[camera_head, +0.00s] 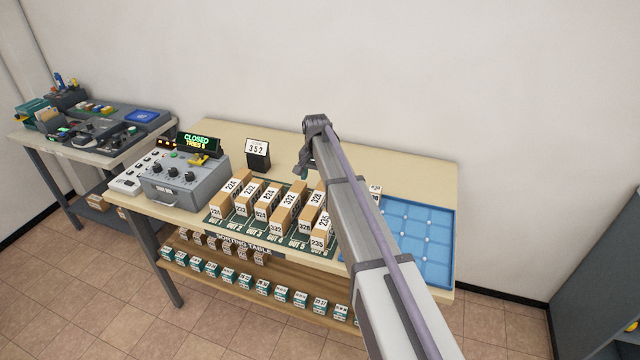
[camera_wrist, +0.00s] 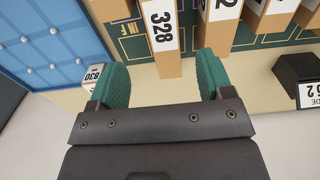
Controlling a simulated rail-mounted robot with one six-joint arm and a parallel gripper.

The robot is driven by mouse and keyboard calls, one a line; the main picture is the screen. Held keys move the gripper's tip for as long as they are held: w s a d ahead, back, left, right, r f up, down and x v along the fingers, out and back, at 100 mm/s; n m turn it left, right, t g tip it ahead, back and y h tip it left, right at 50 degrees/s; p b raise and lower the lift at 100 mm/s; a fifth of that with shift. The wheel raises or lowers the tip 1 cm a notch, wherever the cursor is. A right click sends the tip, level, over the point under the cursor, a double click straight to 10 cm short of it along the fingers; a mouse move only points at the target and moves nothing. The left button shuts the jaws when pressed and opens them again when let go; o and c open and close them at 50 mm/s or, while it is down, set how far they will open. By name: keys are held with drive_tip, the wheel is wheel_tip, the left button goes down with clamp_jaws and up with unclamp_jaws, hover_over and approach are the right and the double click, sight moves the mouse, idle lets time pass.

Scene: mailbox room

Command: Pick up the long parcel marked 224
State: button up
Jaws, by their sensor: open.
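The long parcel marked 224 (camera_head: 229,192) appears to be the leftmost of a row of tan parcels with white number labels on the sorting table. It lies on the green mat at OUT 1. My gripper (camera_head: 303,170) is above the table, behind the right part of the row, well to the right of 224. In the wrist view my gripper (camera_wrist: 163,72) is open, its green fingers apart, with the end of the parcel marked 328 (camera_wrist: 162,40) showing between them. I cannot tell the height gap. No 224 label is readable in the wrist view.
Parcels 232 (camera_head: 249,197) and 824 (camera_head: 267,200) lie close beside 224. A grey control box (camera_head: 185,185) stands left of the row. A black stand reading 352 (camera_head: 258,156) is behind it. A blue gridded tray (camera_head: 425,245) is at right. The table's back strip is mostly clear.

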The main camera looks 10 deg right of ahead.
drive_tip(key=s+n, duration=0.6)
drive_tip(key=s, duration=3)
drive_tip(key=shift+o, duration=0.4)
drive_tip(key=shift+w, duration=0.25)
